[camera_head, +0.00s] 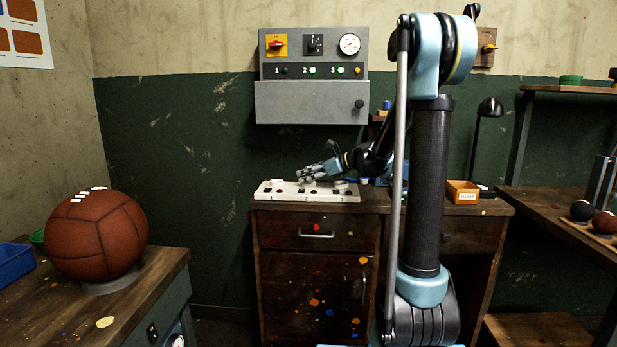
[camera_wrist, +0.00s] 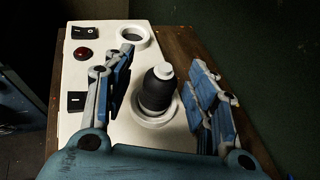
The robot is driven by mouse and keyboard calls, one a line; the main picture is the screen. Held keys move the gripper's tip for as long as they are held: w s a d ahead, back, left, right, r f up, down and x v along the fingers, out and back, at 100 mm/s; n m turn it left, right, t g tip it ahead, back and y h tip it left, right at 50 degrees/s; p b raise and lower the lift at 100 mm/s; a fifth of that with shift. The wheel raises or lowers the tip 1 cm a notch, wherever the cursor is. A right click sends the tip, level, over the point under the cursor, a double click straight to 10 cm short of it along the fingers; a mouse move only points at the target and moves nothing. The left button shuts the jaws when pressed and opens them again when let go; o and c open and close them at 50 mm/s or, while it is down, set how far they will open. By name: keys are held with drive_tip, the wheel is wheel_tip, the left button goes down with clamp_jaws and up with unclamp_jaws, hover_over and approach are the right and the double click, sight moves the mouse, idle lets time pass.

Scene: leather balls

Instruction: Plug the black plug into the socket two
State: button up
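The black plug (camera_wrist: 158,90), with a white tip, stands roughly upright over a white ring socket (camera_wrist: 157,118) on the white socket board (camera_wrist: 85,120). I cannot tell how deep it sits in the ring. My gripper (camera_wrist: 162,57) is open, with one blue-grey finger on each side of the plug and visible gaps between. A second white ring socket (camera_wrist: 134,36) farther along the board looks empty. In the head view, my gripper (camera_head: 314,173) is low over the board (camera_head: 306,196), and the plug cannot be made out there. I see no socket numbers on the board.
The board lies on a dark wooden cabinet (camera_head: 315,205). It carries black switches (camera_wrist: 85,32) and a red light (camera_wrist: 82,54). A grey panel (camera_head: 311,100) with lights numbered one to three hangs behind. An orange box (camera_head: 462,193) stands to the right.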

drive_tip(key=v, duration=1.2)
drive_tip(key=shift+w, duration=0.1)
drive_tip(key=s+d+f+n+g+h, duration=0.1)
drive_tip(key=s+d+f+n+h, duration=0.3)
drive_tip(key=s+f+n, duration=0.3)
drive_tip(key=s+d+f+n+g+h, duration=0.1)
drive_tip(key=s+d+f+n+h, duration=0.3)
drive_tip(key=s, duration=1.3)
drive_tip(key=s+d+f+n+g+h, duration=0.1)
drive_tip(key=s+d+f+n+h, duration=0.3)
drive_tip(key=s+f+n, duration=0.6)
drive_tip(key=shift+s+d+f+n, duration=0.3)
drive_tip(key=shift+s+d+n, duration=0.65)
drive_tip(key=shift+s+n, duration=0.2)
drive_tip(key=shift+w+f, duration=0.2)
drive_tip(key=shift+w, duration=0.2)
